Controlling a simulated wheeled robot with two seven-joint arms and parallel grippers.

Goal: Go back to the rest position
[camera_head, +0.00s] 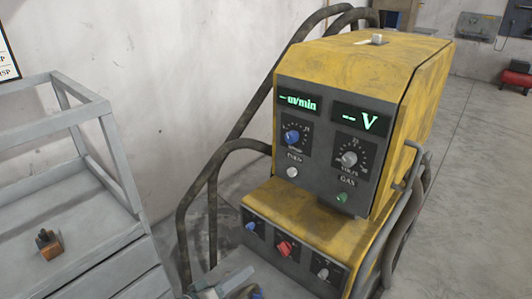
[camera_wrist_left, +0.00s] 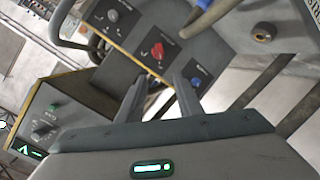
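My left gripper (camera_head: 222,289) shows only in part at the bottom edge of the head view, in front of the yellow welding machine (camera_head: 425,75). In the left wrist view my left gripper (camera_wrist_left: 158,78) has its two fingers apart, with nothing seen between them. The fingers point toward the lower panel, with a blue knob (camera_wrist_left: 196,82) by the right finger and a red knob (camera_wrist_left: 157,50) beyond the tips. I cannot tell whether a finger touches the panel. My right gripper is in neither view.
A grey shelf cart (camera_head: 75,232) stands at left with a small orange-brown block (camera_head: 49,244) on it. Dark hoses (camera_head: 185,225) loop beside the machine. A red compressor (camera_head: 516,76) is far right. Open floor (camera_head: 480,190) lies right of the machine.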

